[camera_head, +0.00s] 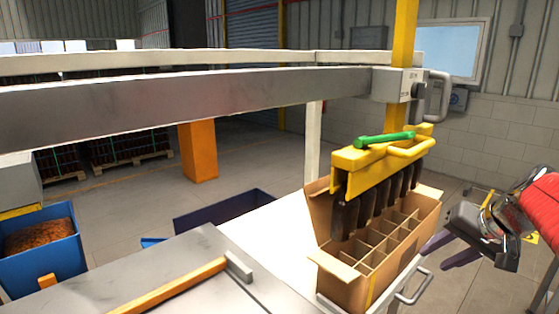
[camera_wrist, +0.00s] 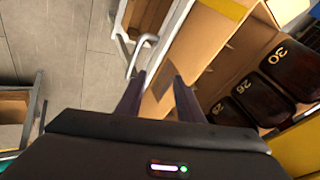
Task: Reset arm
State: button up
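My gripper (camera_head: 450,250) is at the right in the head view, beside the right side of a cardboard box. In the wrist view its two dark fingers (camera_wrist: 160,95) are spread apart with nothing held between them. The open divided cardboard box (camera_head: 345,283) stands on a white surface (camera_head: 276,238). Several amber bottles (camera_head: 341,219) hang in a row from a yellow lifting head (camera_head: 357,173), partly down into the box. In the wrist view, numbered bottles (camera_wrist: 267,97) show at the right. A green handle (camera_head: 384,140) lies across the lifting head's top.
A metal handle (camera_head: 416,287) sticks out below the gripper. A horizontal grey beam (camera_head: 200,98) and a yellow post (camera_head: 404,35) frame the lifter. A metal table (camera_head: 185,275) and a blue bin (camera_head: 45,250) stand at left. Open floor lies right of the box.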

jog(key=s+a+f+n+h, duration=0.1)
jog(key=s+a+f+n, duration=0.2)
jog(key=s+a, duration=0.5)
jog(key=s+a+f+n+g, duration=0.1)
jog(key=s+a+f+n, duration=0.3)
jog(key=s+a, duration=0.4)
jog(key=a, duration=0.7)
jog(key=shift+a+h, duration=0.3)
jog(key=shift+h, duration=0.1)
